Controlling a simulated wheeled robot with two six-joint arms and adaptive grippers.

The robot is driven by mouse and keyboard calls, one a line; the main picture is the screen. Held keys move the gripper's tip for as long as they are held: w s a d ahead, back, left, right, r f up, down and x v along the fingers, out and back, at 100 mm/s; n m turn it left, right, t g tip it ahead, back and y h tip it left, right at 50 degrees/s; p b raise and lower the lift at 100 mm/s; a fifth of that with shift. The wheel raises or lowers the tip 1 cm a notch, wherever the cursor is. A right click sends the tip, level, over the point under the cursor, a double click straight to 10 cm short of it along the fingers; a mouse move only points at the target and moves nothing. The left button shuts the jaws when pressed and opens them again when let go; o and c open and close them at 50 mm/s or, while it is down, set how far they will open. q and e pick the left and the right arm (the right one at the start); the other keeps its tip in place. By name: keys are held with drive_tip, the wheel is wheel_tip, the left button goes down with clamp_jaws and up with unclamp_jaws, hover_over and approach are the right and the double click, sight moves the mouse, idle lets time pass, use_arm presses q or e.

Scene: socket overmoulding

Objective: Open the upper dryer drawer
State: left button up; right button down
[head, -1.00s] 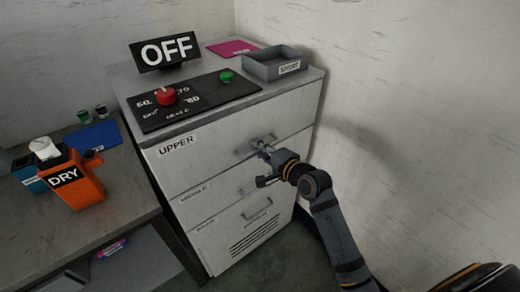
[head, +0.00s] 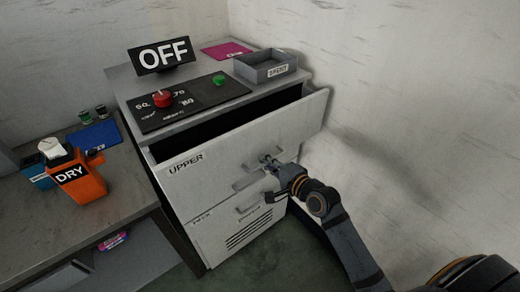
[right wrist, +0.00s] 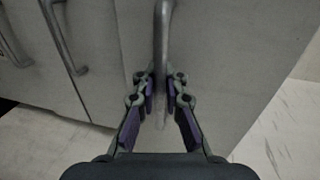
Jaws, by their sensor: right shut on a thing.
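The upper dryer drawer (head: 230,147), labelled UPPER, stands pulled out from the white cabinet, with a dark gap behind its front panel. My right gripper (head: 270,163) is at the upper drawer's handle. In the right wrist view the two fingers of the right gripper (right wrist: 162,92) are shut on the end of the grey bar handle (right wrist: 162,45). The handle also shows in the head view (head: 246,180). The drawer's inside is mostly dark. My left gripper is in neither view.
On the cabinet top are an OFF sign (head: 163,55), a black panel with a red knob (head: 162,98) and green button (head: 218,80), and a grey tray (head: 265,66). Left, a table (head: 110,207) holds an orange DRY container (head: 77,181). A wall stands close on the right.

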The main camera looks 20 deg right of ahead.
use_arm(q)
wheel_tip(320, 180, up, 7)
drive_tip(key=p, duration=0.6)
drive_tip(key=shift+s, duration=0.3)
use_arm(e)
drive_tip(key=f+v, duration=0.3)
drive_tip(key=v, duration=1.2)
drive_tip(key=shift+s, duration=0.3)
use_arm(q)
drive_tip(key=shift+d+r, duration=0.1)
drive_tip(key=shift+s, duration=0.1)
use_arm(e)
drive_tip(key=c, duration=1.7)
unclamp_jaws()
drive_tip(key=shift+d, duration=0.1)
